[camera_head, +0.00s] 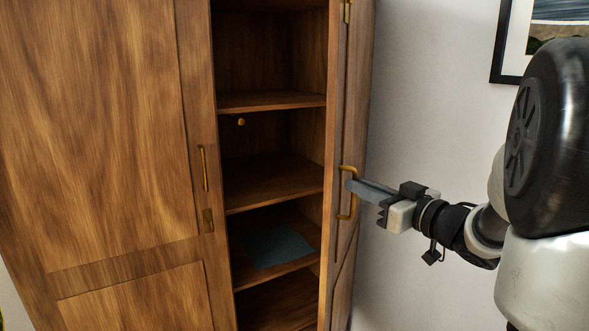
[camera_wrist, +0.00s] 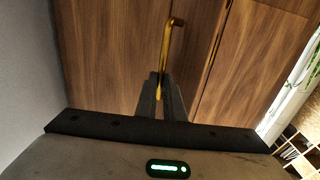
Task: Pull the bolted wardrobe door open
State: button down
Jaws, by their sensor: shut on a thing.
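The brown wooden wardrobe has its right door (camera_head: 349,240) swung open, seen nearly edge-on in the head view, so its shelves show. The left door (camera_head: 110,130) is shut and carries a slim brass handle (camera_head: 203,168). My gripper (camera_head: 352,187) is at the right door's brass handle (camera_head: 347,171). In the wrist view my gripper (camera_wrist: 160,92) is shut on the lower part of that handle (camera_wrist: 168,45), its fingers on either side of the bar. The exact contact is partly hidden by the fingers.
A blue-grey cloth-like item (camera_head: 275,245) lies on a lower shelf (camera_head: 275,274) inside. A framed picture (camera_head: 540,35) hangs on the pale wall at right. A plant (camera_wrist: 305,70) and a shelf unit (camera_wrist: 300,150) show at the wrist view's right edge.

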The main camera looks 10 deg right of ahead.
jog(key=s+d+p, duration=0.2)
jog(key=s+d, duration=0.1)
jog(key=d, duration=1.7)
jog(key=shift+s+d+r+p, duration=0.2)
jog(key=shift+d+r+p, duration=0.05)
jog(key=shift+r+p, duration=0.05)
jog(key=c, duration=2.3)
grip_release()
jog(key=o, duration=0.4)
jog(key=shift+w+a+f, duration=0.1)
jog(key=shift+w+f, duration=0.1)
jog(key=shift+w, duration=0.2)
jog(key=shift+o, duration=0.2)
jog(key=shift+s, duration=0.25)
